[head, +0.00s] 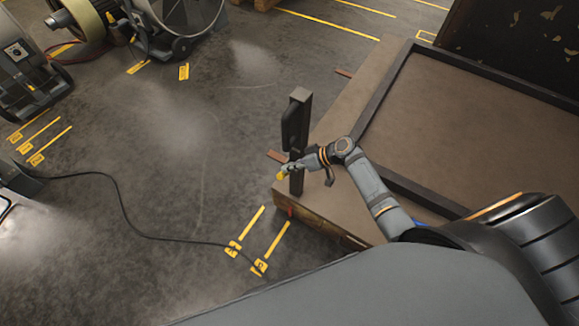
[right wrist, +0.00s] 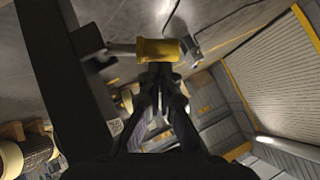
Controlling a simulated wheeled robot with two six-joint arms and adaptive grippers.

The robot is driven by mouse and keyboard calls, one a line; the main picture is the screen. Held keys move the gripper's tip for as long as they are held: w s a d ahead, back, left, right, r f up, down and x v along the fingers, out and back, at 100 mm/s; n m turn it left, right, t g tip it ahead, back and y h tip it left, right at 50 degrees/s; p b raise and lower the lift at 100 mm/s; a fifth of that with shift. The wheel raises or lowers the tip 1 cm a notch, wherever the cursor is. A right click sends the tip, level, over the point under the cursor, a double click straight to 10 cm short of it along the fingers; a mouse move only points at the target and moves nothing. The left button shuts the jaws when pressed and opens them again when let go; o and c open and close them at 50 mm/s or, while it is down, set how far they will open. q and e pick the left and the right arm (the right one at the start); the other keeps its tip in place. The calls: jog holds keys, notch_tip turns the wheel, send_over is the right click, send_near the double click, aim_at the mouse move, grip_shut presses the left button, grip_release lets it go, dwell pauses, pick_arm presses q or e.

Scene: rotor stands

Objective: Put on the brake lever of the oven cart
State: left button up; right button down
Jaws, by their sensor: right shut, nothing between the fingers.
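The oven cart (head: 330,185) is a low brown platform with a dark raised frame, at the right of the head view. A dark upright post (head: 297,110) stands at its near left corner. The brake lever's yellow grip (head: 280,176) shows beside the post. In the right wrist view the yellow grip (right wrist: 158,50) lies crosswise just beyond my fingertips, with a grey rod at its left. My right gripper (head: 293,170) is shut and empty beside the post; its fingers (right wrist: 160,72) are together behind the grip. I cannot tell whether they touch it. My left gripper is out of view.
A black cable (head: 120,200) runs across the floor at the left. Machines on wheels (head: 170,30) stand at the back left. Yellow floor markings (head: 270,245) lie near the cart's corner. The floor left of the cart is mostly clear.

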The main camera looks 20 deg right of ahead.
dwell(0.4)
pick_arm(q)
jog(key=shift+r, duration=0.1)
pick_arm(e)
jog(key=shift+s+a+f, duration=0.1)
jog(key=shift+s+a, duration=0.05)
jog(key=shift+a, duration=0.05)
jog(key=shift+s+f+h, duration=0.1)
jog(key=shift+f+h, duration=0.05)
jog(key=shift+h, duration=0.15)
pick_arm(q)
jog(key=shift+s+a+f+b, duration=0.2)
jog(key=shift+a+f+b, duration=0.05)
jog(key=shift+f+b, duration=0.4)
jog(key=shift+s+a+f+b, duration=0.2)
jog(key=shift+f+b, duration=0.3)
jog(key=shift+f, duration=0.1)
pick_arm(e)
notch_tip(320, 180, down, 7)
jog(key=s+a+n+t+h, duration=0.2)
jog(key=n+t+h, duration=0.2)
jog(key=h, duration=0.1)
jog(key=shift+a+t+h, duration=0.3)
jog(key=shift+t, duration=0.1)
